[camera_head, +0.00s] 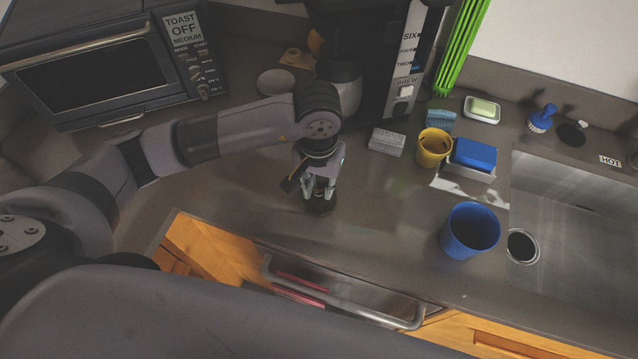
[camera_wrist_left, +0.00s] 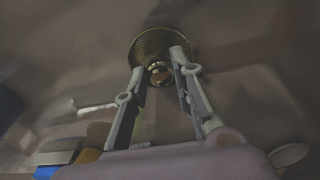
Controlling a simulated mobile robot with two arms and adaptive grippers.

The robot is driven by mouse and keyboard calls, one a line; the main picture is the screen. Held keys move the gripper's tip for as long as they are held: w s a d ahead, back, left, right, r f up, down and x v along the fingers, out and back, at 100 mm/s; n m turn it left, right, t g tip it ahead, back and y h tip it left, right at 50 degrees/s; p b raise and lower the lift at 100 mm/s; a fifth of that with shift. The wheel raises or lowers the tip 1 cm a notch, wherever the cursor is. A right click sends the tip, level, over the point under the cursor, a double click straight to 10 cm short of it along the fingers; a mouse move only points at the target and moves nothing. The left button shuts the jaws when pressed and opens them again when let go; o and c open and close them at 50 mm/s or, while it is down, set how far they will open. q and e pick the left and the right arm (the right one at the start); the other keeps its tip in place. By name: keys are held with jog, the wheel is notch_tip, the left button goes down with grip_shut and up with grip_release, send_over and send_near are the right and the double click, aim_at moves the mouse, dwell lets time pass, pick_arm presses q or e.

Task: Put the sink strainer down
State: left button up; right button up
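The sink strainer (camera_head: 318,207) is a dark round piece low over the grey counter, directly below my left gripper. In the left wrist view the strainer (camera_wrist_left: 148,45) is a brassy perforated disc with a shiny central knob. My left gripper (camera_head: 319,190) points down, and its two fingers (camera_wrist_left: 158,62) stand on either side of the knob. The fingers look apart, with a small gap beside the knob. They hide part of the disc. Whether the strainer rests fully on the counter is hard to tell. My right gripper is not in view.
A coffee maker (camera_head: 385,75) and toaster oven (camera_head: 95,75) stand behind. A sponge-like grey block (camera_head: 386,141), yellow cup (camera_head: 433,147), blue cup (camera_head: 470,230) and sink (camera_head: 570,240) are to the right. An open drawer (camera_head: 345,292) is in front. Counter between gripper and blue cup is clear.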

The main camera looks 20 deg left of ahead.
pick_arm(q)
jog(key=o, duration=0.4)
jog(key=shift+o, duration=0.2)
